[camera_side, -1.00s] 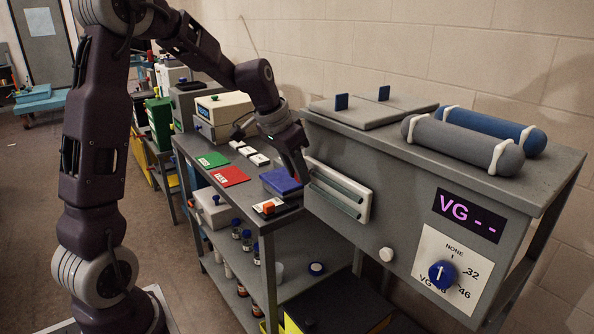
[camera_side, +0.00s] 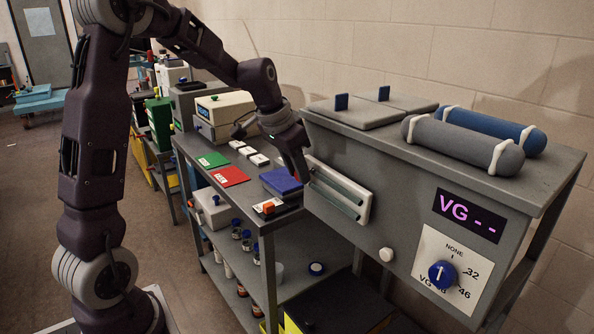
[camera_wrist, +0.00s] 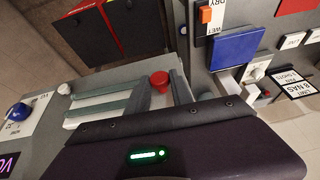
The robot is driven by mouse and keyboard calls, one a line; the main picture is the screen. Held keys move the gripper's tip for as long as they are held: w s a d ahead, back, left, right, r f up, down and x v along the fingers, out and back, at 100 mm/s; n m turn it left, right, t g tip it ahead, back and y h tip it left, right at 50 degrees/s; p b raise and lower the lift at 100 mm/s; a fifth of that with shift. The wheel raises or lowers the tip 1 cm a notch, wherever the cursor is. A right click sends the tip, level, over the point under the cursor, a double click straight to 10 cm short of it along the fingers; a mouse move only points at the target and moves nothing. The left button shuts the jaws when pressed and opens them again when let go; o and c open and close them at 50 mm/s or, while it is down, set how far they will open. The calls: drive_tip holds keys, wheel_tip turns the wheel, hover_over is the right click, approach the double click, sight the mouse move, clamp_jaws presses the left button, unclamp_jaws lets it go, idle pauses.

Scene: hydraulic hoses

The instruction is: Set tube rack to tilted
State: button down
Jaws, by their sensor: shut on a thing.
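The tube rack, a pale panel with two long grey-green tubes (camera_side: 338,192), is on the front face of the grey cabinet in the side view. Its tubes (camera_wrist: 105,107) also show in the wrist view, running up to a red knob (camera_wrist: 160,82) at one end. My gripper (camera_side: 303,173) is at the rack's left end in the side view, pointing down. It is shut on the red knob, which shows between its fingers in the wrist view. The fingertips are partly hidden by the gripper's dark body. I cannot tell the rack's exact tilt against the cabinet face.
The grey cabinet (camera_side: 400,175) carries a white knob (camera_side: 386,255), a blue dial (camera_side: 441,274) and a purple display. On the lower bench to the left, a blue block (camera_side: 281,182) is close to my gripper, with red (camera_side: 229,176) and green plates farther back.

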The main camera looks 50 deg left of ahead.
drive_tip(key=shift+d+r+m+y, duration=0.2)
drive_tip(key=shift+d+r+y, duration=0.15)
drive_tip(key=shift+r+y, duration=0.4)
drive_tip(key=shift+d+r+m+y, duration=0.2)
drive_tip(key=shift+d+r+y, duration=0.15)
drive_tip(key=shift+y, duration=0.65)
drive_tip(key=shift+d+r+m+y, duration=0.2)
drive_tip(key=shift+d+r+y, duration=0.1)
drive_tip(key=shift+r+y, duration=0.45)
drive_tip(key=c, duration=1.1)
unclamp_jaws()
drive_tip(key=shift+c, duration=0.2)
drive_tip(key=v, duration=0.7)
drive_tip(key=shift+d, duration=0.15)
drive_tip(key=shift+s+f, duration=0.1)
drive_tip(key=shift+s, duration=0.1)
